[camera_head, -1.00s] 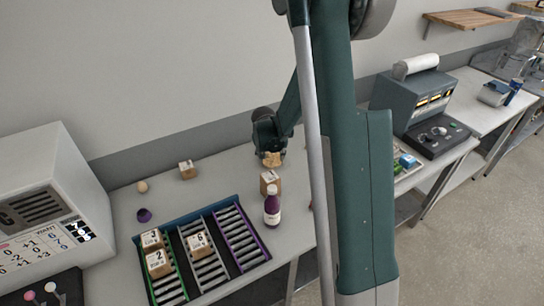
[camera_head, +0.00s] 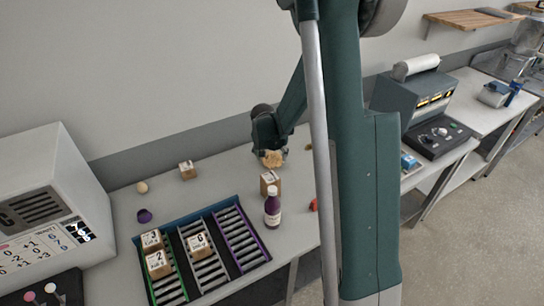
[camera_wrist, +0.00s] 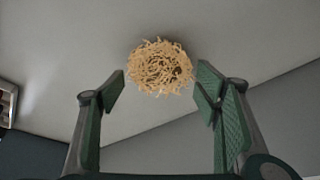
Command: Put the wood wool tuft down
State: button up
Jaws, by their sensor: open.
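The wood wool tuft (camera_head: 273,158) is a pale, curly bundle at the rear of the table, behind a small cardboard box. In the wrist view the tuft (camera_wrist: 160,67) sits centrally just beyond my fingertips, with a visible gap on both sides. My gripper (camera_head: 269,151) is directly above and behind the tuft in the head view. Its two green fingers (camera_wrist: 161,82) are spread open and hold nothing. Whether the tuft rests fully on the tabletop is hard to tell from the head view.
A cardboard box (camera_head: 270,183) and a purple bottle (camera_head: 272,207) stand in front of the tuft. A divided tray (camera_head: 226,212) holds several numbered boxes. Another box (camera_head: 187,170), a beige ball (camera_head: 142,187) and a purple cup (camera_head: 144,215) are left. Clear tabletop lies left of the tuft.

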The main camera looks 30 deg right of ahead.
jog(key=v, duration=0.9)
jog(key=shift+r+p, duration=0.3)
jog(key=shift+r, duration=0.1)
jog(key=shift+s+a, duration=0.15)
jog(key=shift+a, duration=0.05)
jog(key=s+a+r+n+t+y, duration=0.15)
jog(key=s+a+r+n, duration=0.25)
jog(key=s+a+r, duration=0.95)
jog(key=s+a+r+n+t+y, duration=0.1)
jog(key=s+a, duration=0.3)
jog(key=s, duration=0.5)
jog(key=s+a+r+n+t, duration=0.1)
jog(key=s+a+n, duration=0.3)
jog(key=s, duration=0.5)
jog(key=shift+s+r+y, duration=0.2)
jog(key=shift+r+y, duration=0.15)
jog(key=shift+r, duration=0.2)
jog(key=shift+f+t, duration=0.1)
jog(key=shift+t, duration=0.15)
